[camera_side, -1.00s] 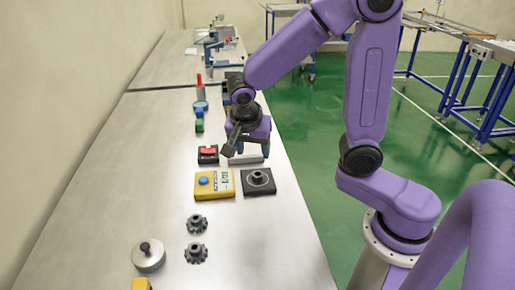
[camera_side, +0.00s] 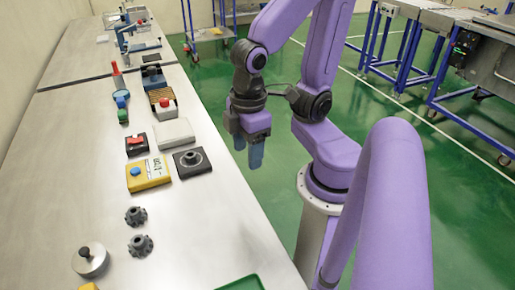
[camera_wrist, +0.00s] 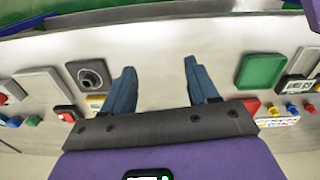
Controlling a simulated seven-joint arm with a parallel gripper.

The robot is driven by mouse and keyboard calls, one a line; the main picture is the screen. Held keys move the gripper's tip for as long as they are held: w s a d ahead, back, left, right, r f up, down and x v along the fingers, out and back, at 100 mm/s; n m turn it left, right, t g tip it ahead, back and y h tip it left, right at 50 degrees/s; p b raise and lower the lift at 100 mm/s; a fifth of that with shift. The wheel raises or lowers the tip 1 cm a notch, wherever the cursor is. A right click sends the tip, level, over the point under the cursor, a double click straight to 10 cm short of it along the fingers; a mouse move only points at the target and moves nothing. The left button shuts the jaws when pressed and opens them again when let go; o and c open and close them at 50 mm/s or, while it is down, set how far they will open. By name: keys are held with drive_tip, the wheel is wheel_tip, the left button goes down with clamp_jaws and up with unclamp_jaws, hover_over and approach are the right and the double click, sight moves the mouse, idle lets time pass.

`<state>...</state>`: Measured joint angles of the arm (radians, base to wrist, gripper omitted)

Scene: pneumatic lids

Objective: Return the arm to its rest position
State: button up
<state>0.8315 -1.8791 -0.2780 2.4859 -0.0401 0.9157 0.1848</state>
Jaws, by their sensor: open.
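My gripper (camera_side: 249,156) points down, its two blue fingers apart with nothing between them. In the side view it appears beside the bench's right edge, against the green floor. In the wrist view my open fingers (camera_wrist: 160,78) frame bare metal bench top. The black square block with a round knob (camera_side: 192,162) lies left of the gripper in the side view; it appears left of the fingers in the wrist view (camera_wrist: 90,77). My arm is bent, with its elbow raised out of the top of the side view.
The bench (camera_side: 205,235) holds a yellow box with a blue button (camera_side: 148,176), a red rocker switch (camera_side: 137,145), a grey plate (camera_side: 173,133), two dark gears (camera_side: 136,215) and a knobbed round lid (camera_side: 90,262). A green tray (camera_side: 243,284) is at the near edge.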

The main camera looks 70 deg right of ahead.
drive_tip(key=shift+s+d+n, duration=0.1)
drive_tip(key=shift+s+n, duration=1.05)
drive_tip(key=shift+n, duration=0.05)
